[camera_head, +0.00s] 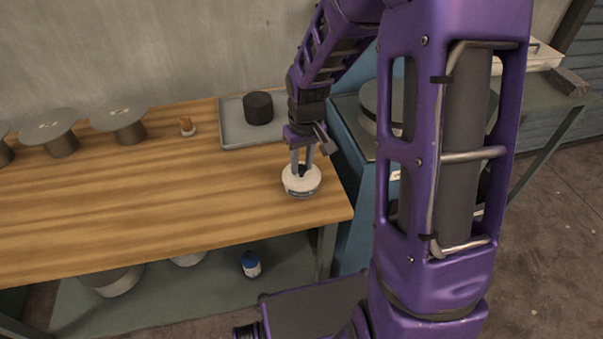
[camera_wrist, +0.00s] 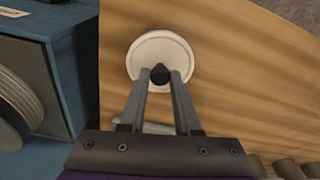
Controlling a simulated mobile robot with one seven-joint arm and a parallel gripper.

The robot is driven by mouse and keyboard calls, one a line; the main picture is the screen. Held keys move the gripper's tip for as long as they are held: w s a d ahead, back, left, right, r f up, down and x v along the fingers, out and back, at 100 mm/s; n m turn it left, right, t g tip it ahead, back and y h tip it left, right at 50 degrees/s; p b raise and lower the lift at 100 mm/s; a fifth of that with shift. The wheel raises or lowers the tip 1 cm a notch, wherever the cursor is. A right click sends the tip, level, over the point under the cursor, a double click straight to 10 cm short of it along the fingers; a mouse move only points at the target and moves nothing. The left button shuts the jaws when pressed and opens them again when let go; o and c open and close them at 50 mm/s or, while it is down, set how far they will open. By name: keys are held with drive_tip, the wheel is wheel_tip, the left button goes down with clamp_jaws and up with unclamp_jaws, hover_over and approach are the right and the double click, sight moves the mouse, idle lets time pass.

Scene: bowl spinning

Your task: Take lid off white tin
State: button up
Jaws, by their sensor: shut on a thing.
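The white tin (camera_head: 301,189) stands upright on the wooden table near its front right corner. Its round white lid (camera_head: 290,178) is on top and has a dark knob in the middle. In the wrist view the lid (camera_wrist: 150,48) fills the upper middle, with the black knob (camera_wrist: 160,75) between my fingertips. My gripper (camera_head: 302,171) reaches down from above and is shut on the knob; it also shows in the wrist view (camera_wrist: 160,78). The lid looks seated on the tin, but the wrist view hides the tin's side.
A grey tray (camera_head: 235,127) with a black cylinder (camera_head: 258,108) stands behind the tin. A blue cabinet (camera_head: 355,190) adjoins the table's right end. The table's middle (camera_head: 150,200) is clear.

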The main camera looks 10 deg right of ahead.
clamp_jaws()
drive_tip(key=shift+r, duration=0.1)
